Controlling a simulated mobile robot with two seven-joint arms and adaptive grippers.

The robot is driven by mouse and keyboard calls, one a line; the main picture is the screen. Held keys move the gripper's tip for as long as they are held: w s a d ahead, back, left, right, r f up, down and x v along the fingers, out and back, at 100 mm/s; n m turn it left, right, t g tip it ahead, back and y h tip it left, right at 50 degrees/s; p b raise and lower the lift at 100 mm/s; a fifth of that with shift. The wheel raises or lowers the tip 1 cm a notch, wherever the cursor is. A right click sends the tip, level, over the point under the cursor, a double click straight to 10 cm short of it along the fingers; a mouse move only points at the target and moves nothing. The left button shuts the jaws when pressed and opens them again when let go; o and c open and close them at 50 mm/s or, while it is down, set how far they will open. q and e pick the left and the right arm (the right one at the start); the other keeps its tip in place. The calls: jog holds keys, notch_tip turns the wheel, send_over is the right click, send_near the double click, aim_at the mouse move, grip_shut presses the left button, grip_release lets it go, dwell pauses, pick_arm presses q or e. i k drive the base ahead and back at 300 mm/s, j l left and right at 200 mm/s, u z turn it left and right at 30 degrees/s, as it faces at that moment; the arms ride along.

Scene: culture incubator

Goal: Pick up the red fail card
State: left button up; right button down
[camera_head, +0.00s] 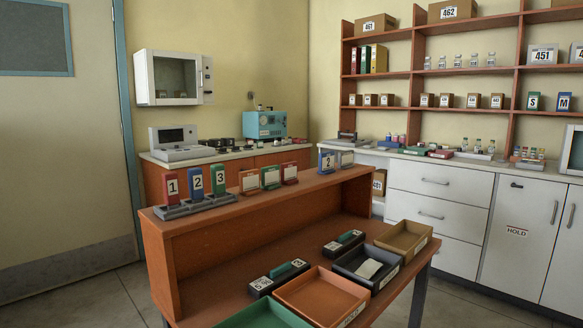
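A small red-framed card (290,172) with a pale face stands at the right end of a row of three cards on the raised wooden ledge. Its wording is too small to read, so I cannot confirm that it says fail. A green-framed card (270,177) and an orange-brown card (248,181) stand to its left. Another red card, marked 1 (172,187), stands at the ledge's left end beside blue 2 (196,184) and green 3 (218,180). Neither of my grippers is in view.
Below the ledge, the desk holds a green tray (250,322), an orange tray (285,293), a dark tray (340,268), a tan tray (425,231) and two black numbered blocks (278,278) (343,243). A blue card marked 2 (327,162) stands farther right on the ledge.

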aim_at(289, 170)
jog(key=i+l, duration=0.15)
jog(key=l, duration=0.2)
jog(key=i+l, duration=0.15)
jog(key=l, duration=0.15)
jog(key=i+l+z, duration=0.1)
jog(key=l, duration=0.25)
jog(key=i+l, duration=0.15)
jog(key=l, duration=0.15)
